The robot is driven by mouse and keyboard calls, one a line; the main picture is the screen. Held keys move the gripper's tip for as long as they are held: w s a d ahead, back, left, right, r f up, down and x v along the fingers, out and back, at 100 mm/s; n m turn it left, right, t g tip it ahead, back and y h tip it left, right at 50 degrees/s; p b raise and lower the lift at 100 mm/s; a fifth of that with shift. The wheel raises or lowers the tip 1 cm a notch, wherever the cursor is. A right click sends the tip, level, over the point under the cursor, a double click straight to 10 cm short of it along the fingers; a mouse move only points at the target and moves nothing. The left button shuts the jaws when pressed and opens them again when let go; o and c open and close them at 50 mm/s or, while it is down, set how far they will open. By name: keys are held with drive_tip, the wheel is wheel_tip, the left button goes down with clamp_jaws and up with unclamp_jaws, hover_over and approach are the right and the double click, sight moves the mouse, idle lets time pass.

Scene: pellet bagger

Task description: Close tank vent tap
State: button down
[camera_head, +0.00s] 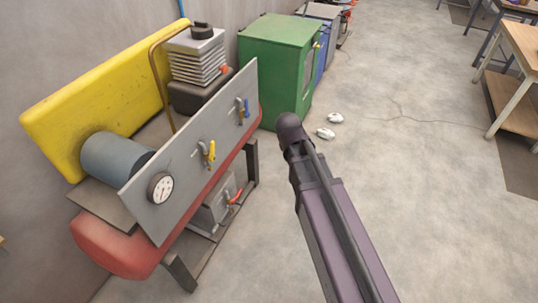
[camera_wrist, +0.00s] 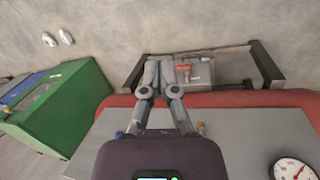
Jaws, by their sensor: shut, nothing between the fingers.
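Three taps show on the compressor, and I cannot read which is the tank vent. A red-handled tap (camera_head: 234,199) sits low by a grey box under the red tank (camera_head: 110,248); this tap also shows in the wrist view (camera_wrist: 183,68). A yellow-handled tap (camera_head: 209,151) and a blue-handled tap (camera_head: 243,108) are on the sloping grey panel (camera_head: 180,172). In the wrist view my gripper (camera_wrist: 158,65) is shut and empty, its fingertips appearing just left of the red-handled tap. Contact cannot be told. The gripper is not visible in the head view.
A dial gauge (camera_head: 160,187) is on the panel. The dark stand frame (camera_wrist: 268,66) surrounds the grey box (camera_wrist: 202,70). A green cabinet (camera_head: 278,65) stands beyond the compressor, with two small white items (camera_head: 326,133) on the floor. Floor to the right is clear up to wooden tables (camera_head: 520,50).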

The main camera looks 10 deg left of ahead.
drive_tip(key=s+d+m+g+y, duration=0.1)
drive_tip(key=s+d+m, duration=0.3)
drive_tip(key=d+m, duration=0.2)
drive_tip(key=s+d+m+y, duration=0.1)
drive_tip(key=s+d+m, duration=0.3)
drive_tip(key=d, duration=0.4)
drive_tip(key=shift+d+f+m+g, duration=0.25)
drive_tip(key=shift+d+m+g, duration=0.15)
drive_tip(key=shift+m, duration=0.5)
